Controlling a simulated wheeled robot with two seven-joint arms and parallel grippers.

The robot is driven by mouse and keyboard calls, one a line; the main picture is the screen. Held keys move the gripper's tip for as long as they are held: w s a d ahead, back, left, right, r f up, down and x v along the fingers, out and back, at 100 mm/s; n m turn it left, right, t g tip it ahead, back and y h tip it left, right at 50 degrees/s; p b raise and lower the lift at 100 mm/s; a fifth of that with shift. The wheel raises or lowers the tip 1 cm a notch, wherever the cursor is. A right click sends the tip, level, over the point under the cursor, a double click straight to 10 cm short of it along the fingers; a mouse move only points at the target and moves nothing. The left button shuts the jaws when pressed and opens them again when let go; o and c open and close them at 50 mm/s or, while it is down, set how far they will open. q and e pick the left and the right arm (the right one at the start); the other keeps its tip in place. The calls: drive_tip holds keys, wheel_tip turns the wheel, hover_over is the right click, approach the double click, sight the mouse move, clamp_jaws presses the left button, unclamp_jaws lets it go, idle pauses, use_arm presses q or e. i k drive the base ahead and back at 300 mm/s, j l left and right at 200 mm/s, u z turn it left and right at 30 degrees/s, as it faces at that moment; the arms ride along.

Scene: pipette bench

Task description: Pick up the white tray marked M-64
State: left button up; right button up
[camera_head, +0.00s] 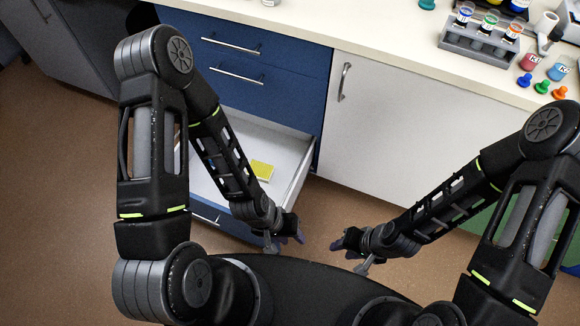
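I cannot make out a white tray marked M-64 or any such label in the head view. My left gripper (298,237) hangs low, in front of the open drawer, with no object seen in it. My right gripper (338,243) hangs to its right above the brown floor, also with nothing seen in it. The two grippers point toward each other with a gap between them. Their fingers are small and dark, so I cannot tell whether they are open or shut.
A white-lined drawer (287,150) stands open from the blue cabinet (285,75), with a yellow item (262,170) inside. The cream bench top (385,40) is mostly bare in the middle. At right stand a grey rack (480,48) of vials, small bottles (558,70) and coloured stoppers (541,87).

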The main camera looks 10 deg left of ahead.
sight(265, 172)
drive_tip(key=l+u, duration=0.1)
drive_tip(key=l, duration=0.4)
drive_tip(key=i+l+u, duration=0.15)
drive_tip(key=l, duration=0.3)
drive_tip(key=i, duration=0.45)
